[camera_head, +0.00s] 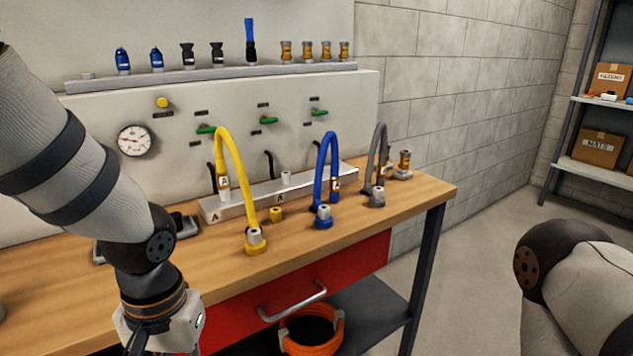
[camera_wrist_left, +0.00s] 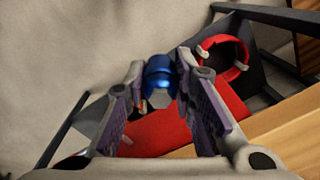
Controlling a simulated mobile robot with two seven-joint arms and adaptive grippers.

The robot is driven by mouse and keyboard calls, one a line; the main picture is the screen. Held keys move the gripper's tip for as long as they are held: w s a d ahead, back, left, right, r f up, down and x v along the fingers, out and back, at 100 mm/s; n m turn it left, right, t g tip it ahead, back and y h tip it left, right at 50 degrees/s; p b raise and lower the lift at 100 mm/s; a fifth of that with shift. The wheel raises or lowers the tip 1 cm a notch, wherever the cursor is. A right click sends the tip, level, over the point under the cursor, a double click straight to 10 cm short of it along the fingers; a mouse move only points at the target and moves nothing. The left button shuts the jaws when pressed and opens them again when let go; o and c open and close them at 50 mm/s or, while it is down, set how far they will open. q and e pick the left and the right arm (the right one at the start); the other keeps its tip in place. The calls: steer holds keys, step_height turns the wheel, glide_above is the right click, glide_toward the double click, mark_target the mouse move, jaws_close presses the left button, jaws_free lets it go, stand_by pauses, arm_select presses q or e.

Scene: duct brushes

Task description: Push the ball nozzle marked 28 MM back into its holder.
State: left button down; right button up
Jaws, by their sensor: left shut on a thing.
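My left gripper (camera_wrist_left: 160,78) is shut on a blue rounded nozzle with a pale grey end (camera_wrist_left: 158,80), seen between the fingertips in the left wrist view. No 28 MM marking is readable on it. In the head view only my left wrist shows, low at the left in front of the bench; its fingertips are out of frame. A grey rail (camera_head: 215,77) on the wall panel holds several nozzles: blue ones (camera_head: 123,61) at the left, black ones (camera_head: 187,55), and brass ones (camera_head: 306,51). My right gripper is out of view.
A red drawer (camera_head: 360,270) and an orange coil (camera_head: 314,340) are below. A pressure gauge (camera_head: 134,141) is on the panel.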

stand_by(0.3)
arm_select(q)
steer(key=w+d+r+m, duration=0.3)
steer(key=d+r+m, duration=0.5)
steer(key=d, duration=0.4)
steer(key=shift+w+r, duration=0.3)
steer(key=shift+r, duration=0.1)
steer(key=w+d+f+m, duration=0.3)
steer(key=f+m, duration=0.1)
steer(key=shift+w+d+f+m, duration=0.2)
steer(key=shift+w+d+m, duration=0.1)
steer(key=shift+d, duration=0.1)
steer(key=shift+s+r, duration=0.1)
steer(key=s+a+r+n, duration=0.5)
steer(key=a+r+n, duration=0.3)
steer(key=shift+r, duration=0.3)
